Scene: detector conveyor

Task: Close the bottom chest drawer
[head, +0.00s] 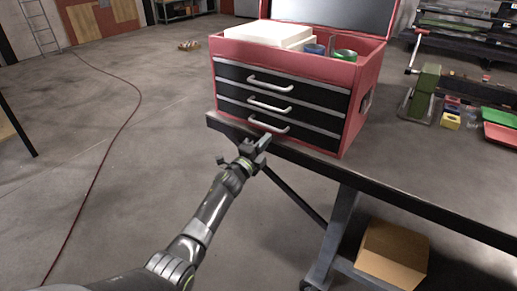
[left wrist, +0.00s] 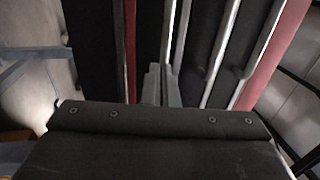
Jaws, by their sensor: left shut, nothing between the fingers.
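A red tool chest (head: 357,95) with three black drawers and silver handles stands on the workbench, lid up. The bottom drawer (head: 312,138) is the lowest black front, with a curved silver handle (head: 268,125). I cannot tell how far, if at all, it stands out from the drawers above. My left gripper (head: 265,141) is shut and empty, just in front of and below that handle. In the left wrist view its fingers (left wrist: 162,85) point at the drawer fronts, which run as upright dark strips with pale edges. Contact cannot be made out. My right gripper is not in view.
The workbench edge (head: 420,204) runs below the chest toward the right. A green tool (head: 425,90), small bins (head: 450,120) and a red tray (head: 499,134) stand right of the chest. A cardboard box (head: 393,253) sits under the bench. The floor at left is open.

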